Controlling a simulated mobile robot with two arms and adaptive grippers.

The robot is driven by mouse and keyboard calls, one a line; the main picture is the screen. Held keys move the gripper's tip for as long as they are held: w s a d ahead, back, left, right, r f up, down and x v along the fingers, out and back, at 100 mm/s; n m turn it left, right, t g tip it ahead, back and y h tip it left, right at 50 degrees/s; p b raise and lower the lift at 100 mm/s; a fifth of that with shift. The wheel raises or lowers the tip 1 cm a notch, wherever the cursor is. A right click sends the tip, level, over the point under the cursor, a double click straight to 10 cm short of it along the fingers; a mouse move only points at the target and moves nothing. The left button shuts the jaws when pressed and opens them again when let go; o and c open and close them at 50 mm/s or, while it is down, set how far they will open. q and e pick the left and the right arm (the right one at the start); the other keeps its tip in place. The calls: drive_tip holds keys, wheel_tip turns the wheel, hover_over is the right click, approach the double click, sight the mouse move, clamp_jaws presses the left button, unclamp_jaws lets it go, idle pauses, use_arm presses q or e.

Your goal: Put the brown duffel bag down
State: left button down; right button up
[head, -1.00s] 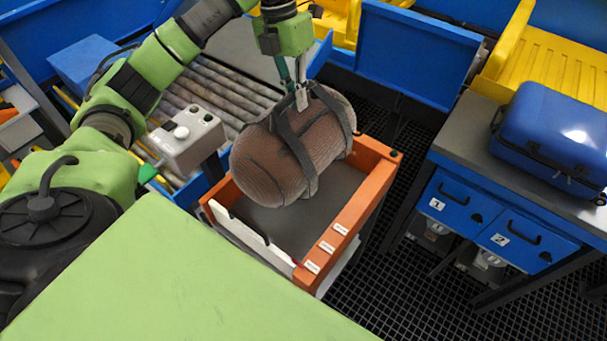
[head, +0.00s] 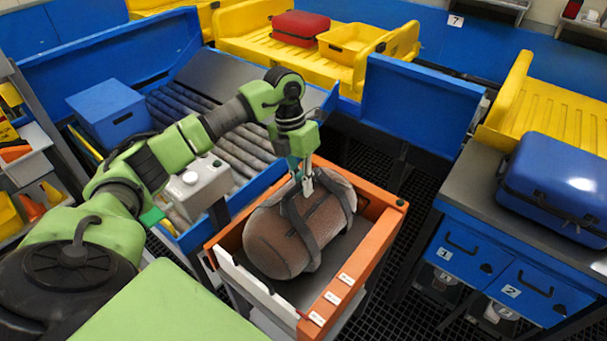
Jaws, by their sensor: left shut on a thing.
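The brown duffel bag (head: 277,240) with dark straps is at the orange-rimmed tray (head: 372,246), within its walls as seen from above. It lies on its side, lengthwise; whether its underside touches the tray's dark floor is hard to tell. My left gripper (head: 303,190) is shut on the bag's straps at its top. My right gripper is not in view.
A grey control box (head: 193,187) stands left of the tray, beside the roller conveyor (head: 225,130). A blue suitcase (head: 556,186) lies on the counter at right. A blue box (head: 108,112) sits at far left. Dark grated floor lies between tray and counter.

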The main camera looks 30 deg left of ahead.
sight(303, 197)
use_arm(q)
drive_tip(key=shift+f+p, duration=0.65)
drive_tip(key=shift+f, duration=1.15)
drive_tip(key=shift+w, duration=0.1)
drive_tip(key=c, duration=2.2)
unclamp_jaws()
drive_tip(key=shift+f, duration=0.15)
drive_tip(key=shift+o, duration=0.2)
drive_tip(key=shift+s, duration=0.2)
